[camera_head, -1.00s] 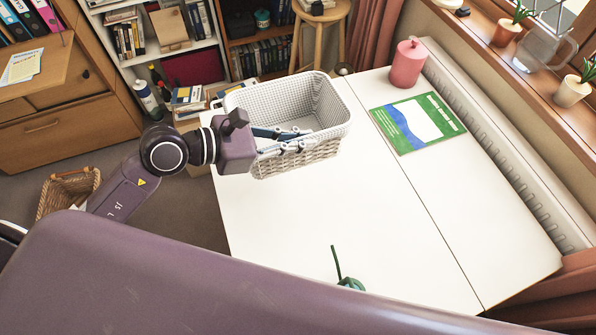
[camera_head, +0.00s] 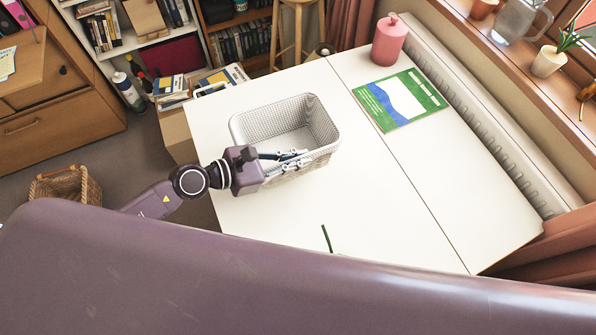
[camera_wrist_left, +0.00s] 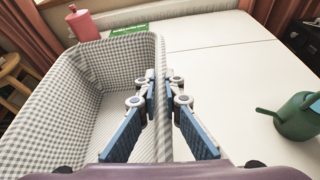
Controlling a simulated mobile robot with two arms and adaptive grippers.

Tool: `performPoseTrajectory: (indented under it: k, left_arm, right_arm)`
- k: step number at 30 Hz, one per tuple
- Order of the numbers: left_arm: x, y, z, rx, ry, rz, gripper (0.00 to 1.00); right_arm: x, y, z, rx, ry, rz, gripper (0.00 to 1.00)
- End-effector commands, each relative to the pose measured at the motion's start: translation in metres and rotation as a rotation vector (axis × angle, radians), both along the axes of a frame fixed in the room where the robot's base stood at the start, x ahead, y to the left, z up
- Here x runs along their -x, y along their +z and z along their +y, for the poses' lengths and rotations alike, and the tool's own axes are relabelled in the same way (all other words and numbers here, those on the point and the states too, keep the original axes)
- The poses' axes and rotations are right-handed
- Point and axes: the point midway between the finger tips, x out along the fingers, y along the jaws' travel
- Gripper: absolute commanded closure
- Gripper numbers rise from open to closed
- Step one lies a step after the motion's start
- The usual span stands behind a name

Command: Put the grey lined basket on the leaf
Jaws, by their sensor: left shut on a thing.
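The grey lined basket (camera_head: 308,141) has a grey checked lining and pale woven sides. It is upright and empty over the left part of the white table (camera_head: 300,215); I cannot tell whether its base touches the top. My left gripper (camera_head: 290,156) is shut on its near rim, and in the left wrist view its blue fingers straddle the basket's wall (camera_wrist_left: 165,95). A seam splits the tabletop; which part is the leaf is not certain. The right part (camera_head: 450,180) lies beyond the seam. My right gripper is out of view.
A green watering can (camera_wrist_left: 298,118) is near the front, mostly hidden in the head view. Bare tabletop lies right of the basket. A radiator (camera_head: 490,115) runs along the right.

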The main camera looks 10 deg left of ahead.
Motion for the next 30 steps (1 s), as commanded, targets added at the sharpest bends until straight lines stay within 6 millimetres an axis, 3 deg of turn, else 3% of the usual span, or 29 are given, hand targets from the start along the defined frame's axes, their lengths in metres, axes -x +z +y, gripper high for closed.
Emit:
performPoseTrajectory:
  k: [14, 26, 27, 30]
  left_arm:
    - [-0.001, -0.059, 0.0, 0.002, 0.002, -0.002, 1.0]
    - [-0.001, -0.064, 0.0, 0.001, 0.0, -0.005, 1.0]
    - [0.0, -0.064, 0.0, 0.0, 0.0, -0.001, 0.91]
    - [0.0, -0.064, 0.0, 0.0, 0.0, -0.002, 0.8]
  right_arm:
    - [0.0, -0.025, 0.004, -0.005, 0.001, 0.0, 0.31]
    - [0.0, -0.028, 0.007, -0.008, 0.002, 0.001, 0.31]
    - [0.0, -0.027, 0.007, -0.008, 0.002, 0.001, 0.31]
    - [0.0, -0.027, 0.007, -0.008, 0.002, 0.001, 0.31]
